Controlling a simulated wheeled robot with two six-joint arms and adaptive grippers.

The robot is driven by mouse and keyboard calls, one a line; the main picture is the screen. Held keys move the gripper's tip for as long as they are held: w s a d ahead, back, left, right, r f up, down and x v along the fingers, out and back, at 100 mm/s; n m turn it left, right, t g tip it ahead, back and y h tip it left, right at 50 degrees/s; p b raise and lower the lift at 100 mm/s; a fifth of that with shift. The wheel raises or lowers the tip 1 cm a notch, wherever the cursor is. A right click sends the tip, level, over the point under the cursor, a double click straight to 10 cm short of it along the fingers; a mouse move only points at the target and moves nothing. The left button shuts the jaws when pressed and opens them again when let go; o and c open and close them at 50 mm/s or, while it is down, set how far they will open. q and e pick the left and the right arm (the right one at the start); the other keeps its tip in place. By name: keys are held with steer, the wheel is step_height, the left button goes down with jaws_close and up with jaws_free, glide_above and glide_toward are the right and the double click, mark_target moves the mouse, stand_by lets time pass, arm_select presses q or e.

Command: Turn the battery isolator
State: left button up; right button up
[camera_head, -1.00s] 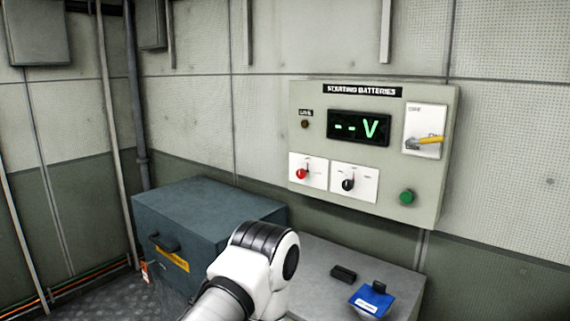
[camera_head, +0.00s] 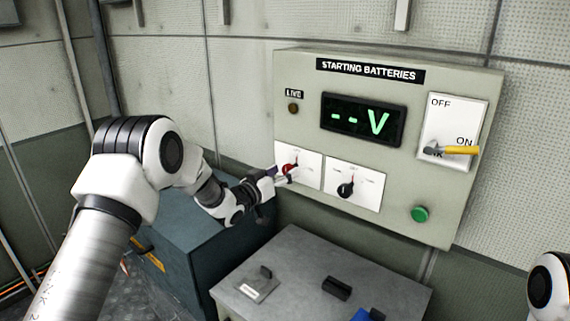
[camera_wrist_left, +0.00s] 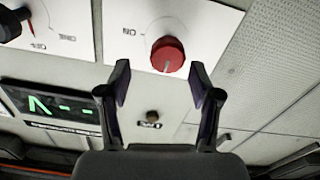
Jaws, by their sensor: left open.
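A red rotary knob (camera_head: 289,169) sits on a white plate at the lower left of the starting batteries panel (camera_head: 290,222). The same red knob shows in the left wrist view (camera_wrist_left: 168,55), where an inverted ON label is beside it. My left gripper (camera_head: 282,177) is close to this knob, with its fingers open. In the wrist view, the fingertips of the left gripper (camera_wrist_left: 160,68) lie to either side of the knob's lower part; contact cannot be told. No label naming the isolator is readable. My right gripper is out of view.
A black knob (camera_head: 346,189) is right of the red one. A yellow-handled switch (camera_head: 458,150) points at ON. The display (camera_head: 363,120) reads "--V". A green button (camera_head: 420,214) is below. A blue-grey box (camera_head: 190,240) and a grey box (camera_head: 290,250) stand beneath.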

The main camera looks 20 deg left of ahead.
mark_target(286, 171)
arm_select(q)
steer(key=w, duration=0.2)
steer(key=w+f, duration=0.1)
steer(key=w, duration=0.1)
steer(key=shift+d+f, duration=0.15)
steer(key=shift+s+d+r, duration=0.1)
steer(key=shift+s+r, duration=0.15)
steer(key=shift+s, duration=0.1)
steer(key=shift+s+r, duration=0.1)
steer(key=shift+s, duration=0.05)
steer(key=c, duration=1.1)
steer(key=shift+c, duration=0.3)
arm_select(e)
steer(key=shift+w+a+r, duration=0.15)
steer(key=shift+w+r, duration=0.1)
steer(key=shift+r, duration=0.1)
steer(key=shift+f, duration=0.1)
